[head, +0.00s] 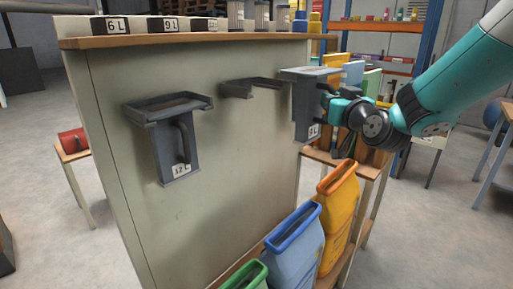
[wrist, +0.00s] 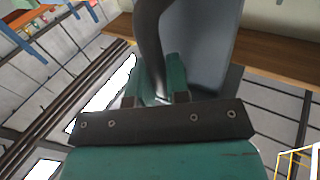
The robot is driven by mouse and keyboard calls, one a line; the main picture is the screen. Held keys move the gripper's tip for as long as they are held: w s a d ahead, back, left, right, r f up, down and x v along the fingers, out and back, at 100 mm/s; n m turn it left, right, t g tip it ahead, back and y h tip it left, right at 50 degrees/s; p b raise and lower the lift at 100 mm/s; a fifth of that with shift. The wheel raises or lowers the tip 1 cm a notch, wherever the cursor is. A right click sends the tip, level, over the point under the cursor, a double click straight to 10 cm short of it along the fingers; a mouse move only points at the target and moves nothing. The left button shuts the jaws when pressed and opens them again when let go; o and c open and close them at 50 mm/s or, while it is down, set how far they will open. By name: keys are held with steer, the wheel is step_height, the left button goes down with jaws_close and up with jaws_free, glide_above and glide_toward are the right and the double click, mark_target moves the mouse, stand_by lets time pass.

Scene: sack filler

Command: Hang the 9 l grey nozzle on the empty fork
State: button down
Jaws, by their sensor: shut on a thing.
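The 9 l grey nozzle (head: 306,103) is a dark grey box with a wide top rim and a small white label low on its face, partly hidden by my gripper. My gripper (head: 328,101) is shut on its handle and holds it upright in the air, to the right of the empty fork (head: 254,87) on the panel. The nozzle's rim is near the fork's height and apart from it in the picture. In the wrist view, the dark curved handle (wrist: 150,38) stands between my teal fingers (wrist: 163,85), with the grey nozzle body (wrist: 201,50) behind.
Green, blue (head: 293,245) and orange (head: 338,205) sacks stand below. Labelled blocks (head: 170,24) sit on the top shelf. A wooden table (head: 352,166) stands behind my gripper.

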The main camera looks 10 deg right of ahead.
steer(key=w+a+p, duration=0.8)
steer(key=w+a, duration=0.3)
steer(key=w, duration=0.4)
step_height(320, 180, down, 7)
steer(key=p, duration=0.3)
steer(key=shift+w+a+r+p, duration=0.2)
steer(key=shift+w+a+p, duration=0.1)
steer(key=shift+w+a, duration=0.15)
steer(key=c, duration=1.1)
jaws_free()
steer(key=shift+f, duration=0.1)
